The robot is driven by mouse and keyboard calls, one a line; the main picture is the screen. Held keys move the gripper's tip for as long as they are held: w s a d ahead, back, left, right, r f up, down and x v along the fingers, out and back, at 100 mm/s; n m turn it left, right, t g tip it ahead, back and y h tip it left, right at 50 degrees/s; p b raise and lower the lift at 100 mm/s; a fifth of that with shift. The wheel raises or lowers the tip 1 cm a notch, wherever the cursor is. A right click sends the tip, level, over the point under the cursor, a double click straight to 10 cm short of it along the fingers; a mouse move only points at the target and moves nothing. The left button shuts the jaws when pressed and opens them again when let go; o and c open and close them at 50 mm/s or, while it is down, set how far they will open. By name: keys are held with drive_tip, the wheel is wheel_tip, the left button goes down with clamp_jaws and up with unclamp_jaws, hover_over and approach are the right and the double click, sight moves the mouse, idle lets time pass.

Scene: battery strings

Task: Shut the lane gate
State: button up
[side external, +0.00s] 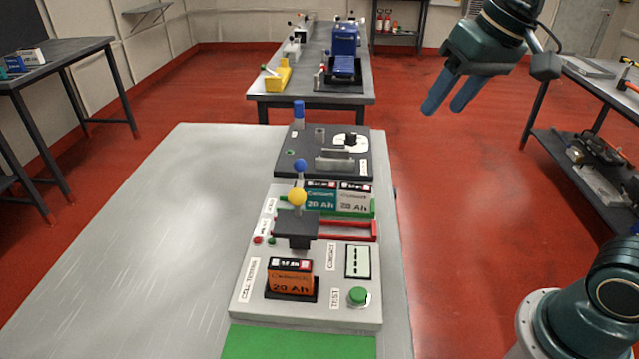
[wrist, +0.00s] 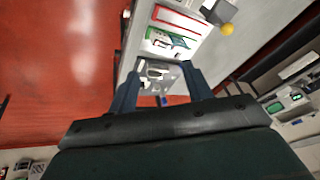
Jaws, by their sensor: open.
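My gripper (side external: 444,106) is open and empty, high above the red floor to the right of the bench. In the wrist view my gripper (wrist: 160,72) has its two blue fingers apart, with nothing between them. The light test board (side external: 240,298) on the bench has a red rail (side external: 350,231) and a green rail (side external: 371,209). A yellow-knobbed lever (side external: 297,197) stands on a dark block (side external: 294,232); a blue-knobbed lever (side external: 300,166) stands behind it. No part is clearly labelled as the lane gate, so I cannot tell its position.
An orange battery (side external: 290,278) sits in a front slot beside a green button (side external: 358,296). Teal (side external: 320,201) and grey (side external: 354,202) batteries stand by the green rail. A dark plate (side external: 284,160) with fixtures lies behind. The bench's left side is clear; a shelf (side external: 597,82) stands at right.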

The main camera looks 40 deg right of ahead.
drive_tip(key=w+a+m, duration=0.1)
drive_tip(key=w, duration=0.7)
drive_tip(key=m+g, duration=0.3)
drive_tip(key=m, duration=0.1)
hover_over(301, 160)
drive_tip(key=s+d, duration=0.1)
drive_tip(key=d, duration=0.1)
wheel_tip(301, 160, down, 10)
drive_tip(key=shift+s+d+y, duration=0.2)
drive_tip(key=shift+y, duration=0.2)
drive_tip(key=shift+f, duration=0.1)
drive_tip(key=f, duration=0.4)
drive_tip(key=w+a+f, duration=0.1)
drive_tip(key=f, duration=0.4)
drive_tip(key=a+f, duration=0.1)
drive_tip(key=f, duration=0.3)
drive_tip(key=shift+w+a+f, duration=0.1)
drive_tip(key=shift+w+f, duration=0.05)
drive_tip(key=shift+w, duration=0.05)
